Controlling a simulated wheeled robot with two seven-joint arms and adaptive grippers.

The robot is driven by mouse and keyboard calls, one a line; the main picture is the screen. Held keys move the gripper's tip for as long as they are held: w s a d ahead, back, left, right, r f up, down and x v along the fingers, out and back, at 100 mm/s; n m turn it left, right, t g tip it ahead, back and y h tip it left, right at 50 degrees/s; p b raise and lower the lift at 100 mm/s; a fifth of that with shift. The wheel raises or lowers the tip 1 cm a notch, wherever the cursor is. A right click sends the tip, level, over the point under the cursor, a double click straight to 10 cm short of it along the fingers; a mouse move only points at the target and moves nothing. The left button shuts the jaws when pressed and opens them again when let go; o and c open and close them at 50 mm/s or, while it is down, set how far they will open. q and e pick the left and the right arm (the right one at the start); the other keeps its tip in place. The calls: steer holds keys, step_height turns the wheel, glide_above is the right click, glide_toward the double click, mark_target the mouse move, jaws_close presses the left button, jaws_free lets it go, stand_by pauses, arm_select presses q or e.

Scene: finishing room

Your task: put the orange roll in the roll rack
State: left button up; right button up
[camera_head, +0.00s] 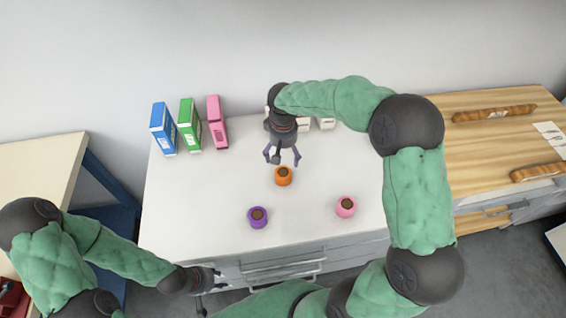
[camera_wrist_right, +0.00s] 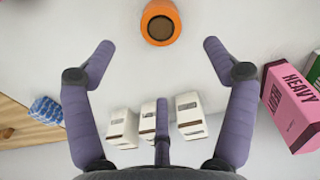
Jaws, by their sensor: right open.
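The orange roll (camera_head: 283,178), with a brown core, stands on the white counter (camera_head: 185,210). It also shows at the top of the right wrist view (camera_wrist_right: 147,20). My right gripper (camera_head: 282,159) is open and empty, its fingers pointing down just behind the roll in the head view. In the wrist view its spread fingertips (camera_wrist_right: 158,47) lie on either side of the line to the roll, apart from it. My left gripper (camera_head: 212,290) is low at the counter's front edge, and its fingers are too unclear to judge. I cannot make out a roll rack for certain.
A purple roll (camera_head: 258,223) and a pink roll (camera_head: 345,212) stand nearer the front. Blue (camera_head: 162,130), green (camera_head: 189,125) and pink (camera_head: 216,123) boxes stand back left. White boxes (camera_wrist_right: 190,118) stand behind my right gripper. A wooden top (camera_head: 480,155) adjoins at right.

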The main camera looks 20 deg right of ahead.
mark_target(283, 173)
steer(key=m+p, duration=0.1)
steer(key=m, duration=0.1)
steer(key=s+f+m+t+p, duration=0.1)
steer(key=m, duration=0.1)
steer(key=shift+s+a+f, duration=0.1)
steer(key=shift+a, duration=0.1)
steer(key=f+b, duration=0.1)
steer(key=f, duration=0.2)
steer(key=w+f+b, duration=0.1)
steer(key=f, duration=0.7)
steer(key=shift+w+d+b, duration=0.15)
steer(key=shift+w+b, duration=0.05)
steer(key=shift+b, duration=0.2)
steer(key=c, duration=1.4)
steer(key=shift+r, duration=0.15)
